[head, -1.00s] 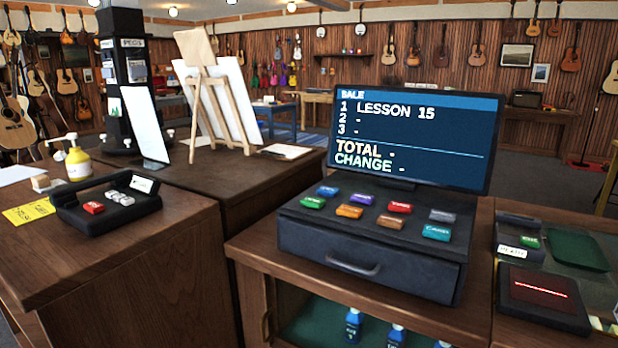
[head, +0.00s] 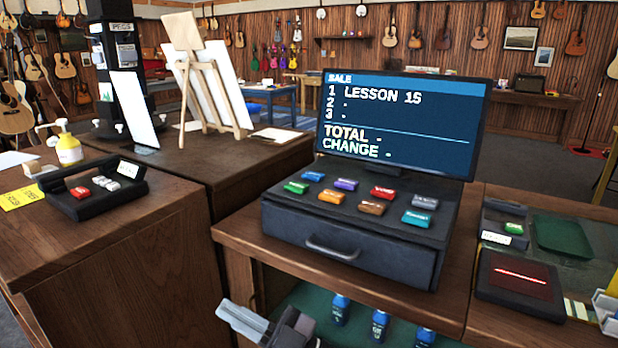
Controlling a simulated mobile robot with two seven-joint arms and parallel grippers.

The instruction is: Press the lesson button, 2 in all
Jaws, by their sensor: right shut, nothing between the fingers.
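The dark cash register (head: 345,245) stands on the brown counter and has coloured buttons on its sloping top. They are blue (head: 313,176), purple (head: 345,184), red (head: 382,193), grey (head: 425,201), green (head: 296,187), orange (head: 332,196), brown (head: 372,207) and teal (head: 416,219). Their labels are too small to read surely, so I cannot tell which is the lesson button. The screen (head: 400,125) reads LESSON 15 on line 1, with dashes elsewhere. My right gripper (head: 234,313) is shut and empty, low in front of the register and clear of the buttons. My left gripper is out of view.
A card terminal (head: 503,224) and a dark pad with a red line (head: 520,283) lie right of the register. Left, another counter holds a black device with buttons (head: 95,190) and a yellow pump bottle (head: 68,150). Blue bottles (head: 380,325) stand below the register.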

